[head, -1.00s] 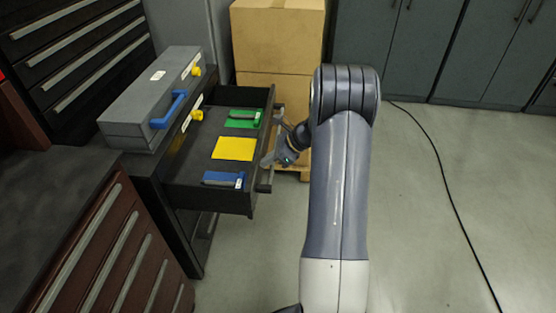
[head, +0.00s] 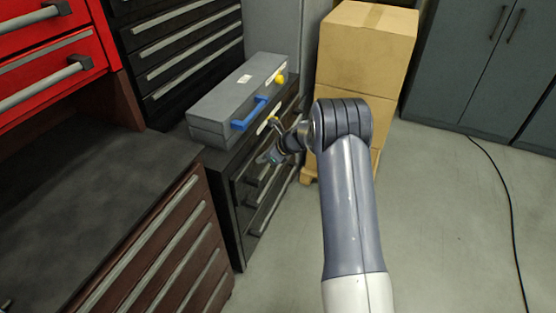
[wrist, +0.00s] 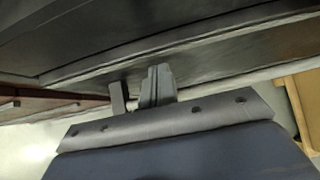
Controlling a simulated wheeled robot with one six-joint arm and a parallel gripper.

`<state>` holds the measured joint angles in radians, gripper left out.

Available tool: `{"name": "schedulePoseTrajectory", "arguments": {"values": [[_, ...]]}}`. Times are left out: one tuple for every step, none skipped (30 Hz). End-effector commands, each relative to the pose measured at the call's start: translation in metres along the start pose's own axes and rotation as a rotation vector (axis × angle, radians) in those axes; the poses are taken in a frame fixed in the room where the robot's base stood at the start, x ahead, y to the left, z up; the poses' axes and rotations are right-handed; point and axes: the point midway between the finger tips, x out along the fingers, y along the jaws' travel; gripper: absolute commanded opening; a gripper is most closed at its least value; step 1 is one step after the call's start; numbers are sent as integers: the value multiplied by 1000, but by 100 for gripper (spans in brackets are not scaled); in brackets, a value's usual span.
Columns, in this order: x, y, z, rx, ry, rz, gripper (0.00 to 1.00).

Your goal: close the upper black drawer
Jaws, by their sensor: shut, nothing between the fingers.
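The upper black drawer (head: 243,174) is in the black cabinet under the grey case. In the head view its front looks flush, or nearly flush, with the cabinet, and its inside is hidden. My gripper (head: 268,156) is at the drawer front, shut and empty, and covers part of it. In the wrist view the shut fingers of my gripper (wrist: 150,84) point at a dark front (wrist: 205,62). They look very close to it; I cannot tell whether they touch.
A grey case (head: 232,95) with a blue handle sits on the cabinet top. Stacked cardboard boxes (head: 362,50) stand behind my arm. A brown drawer cabinet (head: 165,255) is at the front left. The floor to the right is clear apart from a black cable (head: 508,205).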

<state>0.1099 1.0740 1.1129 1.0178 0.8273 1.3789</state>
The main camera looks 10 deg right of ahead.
Motion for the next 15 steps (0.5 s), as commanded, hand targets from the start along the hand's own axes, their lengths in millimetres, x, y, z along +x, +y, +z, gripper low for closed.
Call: {"name": "schedulePoseTrajectory", "arguments": {"values": [[4, 0, 5, -1, 0, 1, 0], [6, 0, 7, -1, 0, 1, 0], [8, 0, 9, -1, 0, 0, 0], [10, 0, 10, -1, 0, 0, 0], [11, 0, 11, -2, 1, 0, 0], [12, 0, 12, -1, 1, 0, 0], [13, 0, 13, -1, 0, 0, 0], [14, 0, 14, -1, 0, 0, 0], [14, 0, 15, -1, 0, -1, 0], [15, 0, 15, 0, -1, -1, 0], [15, 0, 16, -1, -1, -1, 0], [15, 0, 16, -1, -2, -2, 0], [15, 0, 16, -1, -2, -2, 0], [15, 0, 17, -1, -3, -2, 0], [15, 0, 17, -1, -3, -2, 0]]}}
